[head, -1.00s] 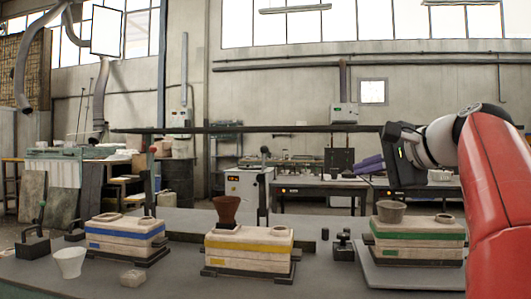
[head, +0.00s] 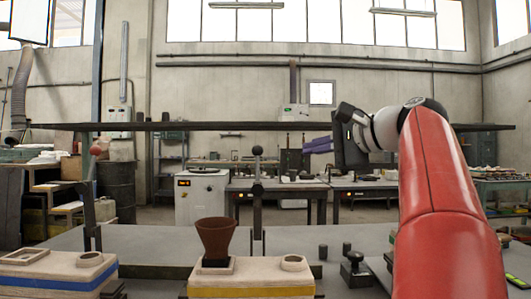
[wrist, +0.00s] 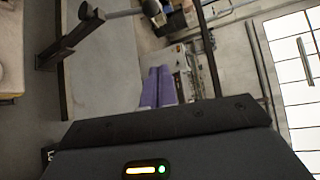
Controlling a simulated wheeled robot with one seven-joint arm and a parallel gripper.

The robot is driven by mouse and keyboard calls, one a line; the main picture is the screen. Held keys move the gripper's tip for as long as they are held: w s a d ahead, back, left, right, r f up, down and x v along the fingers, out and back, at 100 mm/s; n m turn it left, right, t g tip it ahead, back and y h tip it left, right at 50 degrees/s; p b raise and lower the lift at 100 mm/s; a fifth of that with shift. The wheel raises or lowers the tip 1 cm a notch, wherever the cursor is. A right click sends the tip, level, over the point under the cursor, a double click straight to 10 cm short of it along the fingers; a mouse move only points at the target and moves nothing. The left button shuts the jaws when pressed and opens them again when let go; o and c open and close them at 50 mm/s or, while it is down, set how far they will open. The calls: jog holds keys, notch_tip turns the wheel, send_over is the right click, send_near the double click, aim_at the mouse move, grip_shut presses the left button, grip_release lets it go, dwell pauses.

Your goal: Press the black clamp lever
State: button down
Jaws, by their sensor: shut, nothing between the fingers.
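The black clamp lever (head: 257,168) stands upright at the back of the table in the head view, with a round black knob on top and a pivot lower down. It sits behind the mould with the yellow stripe (head: 250,291). In the wrist view, which is turned sideways, a dark lever (wrist: 124,13) with a knob shows at the top left. My gripper (head: 318,145) has purple fingers, which are shut and empty. In the head picture it is right of the lever knob, at about the same height. The fingers show mid-frame in the wrist view (wrist: 158,88), apart from the lever.
A red-knobbed lever (head: 92,205) stands at the left behind the blue-striped mould (head: 60,275). A brown cup (head: 215,238) stands on the yellow-striped mould. A small black clamp (head: 354,268) is at the right. A long dark bar (head: 200,126) crosses behind the table.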

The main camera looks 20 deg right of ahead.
jog(key=x, duration=1)
jog(key=shift+s+a+r, duration=0.2)
jog(key=shift+s+a, duration=0.45)
jog(key=shift+a, duration=0.15)
jog(key=shift+s+a+r, duration=0.2)
jog(key=shift+s+a, duration=0.45)
jog(key=shift+a, duration=0.1)
